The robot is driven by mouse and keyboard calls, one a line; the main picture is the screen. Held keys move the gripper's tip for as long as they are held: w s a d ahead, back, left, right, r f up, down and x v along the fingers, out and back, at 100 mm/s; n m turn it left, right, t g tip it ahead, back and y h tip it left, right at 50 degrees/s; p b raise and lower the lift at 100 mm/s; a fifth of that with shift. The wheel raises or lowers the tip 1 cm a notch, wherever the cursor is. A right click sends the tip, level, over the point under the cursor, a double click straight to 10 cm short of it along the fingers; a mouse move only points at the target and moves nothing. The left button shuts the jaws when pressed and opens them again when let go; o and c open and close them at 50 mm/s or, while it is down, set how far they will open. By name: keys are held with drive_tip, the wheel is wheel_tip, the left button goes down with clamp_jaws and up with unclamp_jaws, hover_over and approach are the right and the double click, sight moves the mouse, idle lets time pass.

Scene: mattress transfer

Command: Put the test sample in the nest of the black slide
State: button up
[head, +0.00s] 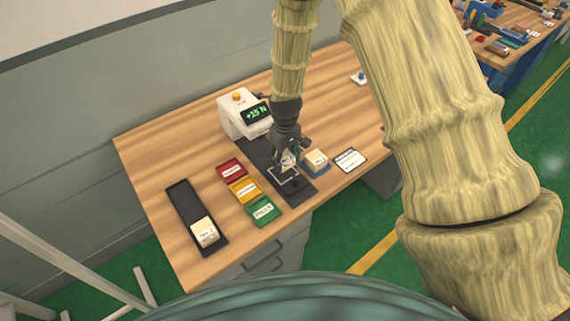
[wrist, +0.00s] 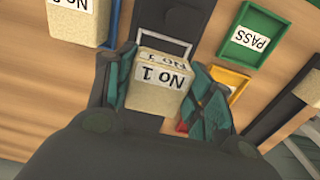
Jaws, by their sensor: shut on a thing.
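The test sample (wrist: 158,94) is a beige block with a white "No 1" label, upside down in the wrist view. My gripper (wrist: 160,92) is shut on it, with one teal finger on each side. In the head view my gripper (head: 288,163) is over the black slide (head: 299,192), in front of the tester. The nest (wrist: 178,46) shows as a thin pale metal frame on the slide, just beyond the sample in the wrist view, partly hidden by it. I cannot tell the sample's height above the slide.
The white tester (head: 233,120) reads "+15 N". Red (head: 231,168), yellow (head: 246,190) and green (head: 264,210) trays lie left of the slide. A black tray (head: 184,198) holds another block (head: 204,232). A blue tray (head: 315,172) with a block and a label card (head: 350,160) lie right.

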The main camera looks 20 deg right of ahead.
sight(285, 166)
drive_tip(key=shift+w+f, duration=0.4)
drive_tip(key=shift+f, duration=0.35)
drive_tip(key=shift+s+f+p, duration=0.6)
drive_tip(key=shift+f+p, duration=0.15)
drive_tip(key=shift+f, duration=0.1)
drive_tip(key=shift+w+f, duration=0.45)
drive_tip(key=shift+f, duration=0.25)
drive_tip(key=shift+s+r, duration=0.15)
drive_tip(key=shift+s, duration=0.1)
drive_tip(key=o, duration=1)
drive_tip(key=shift+w+f, duration=0.15)
drive_tip(key=shift+f, duration=0.05)
drive_tip(key=shift+c, duration=0.2)
drive_tip(key=shift+r+b, duration=2.25)
drive_tip(key=shift+r, duration=3.9)
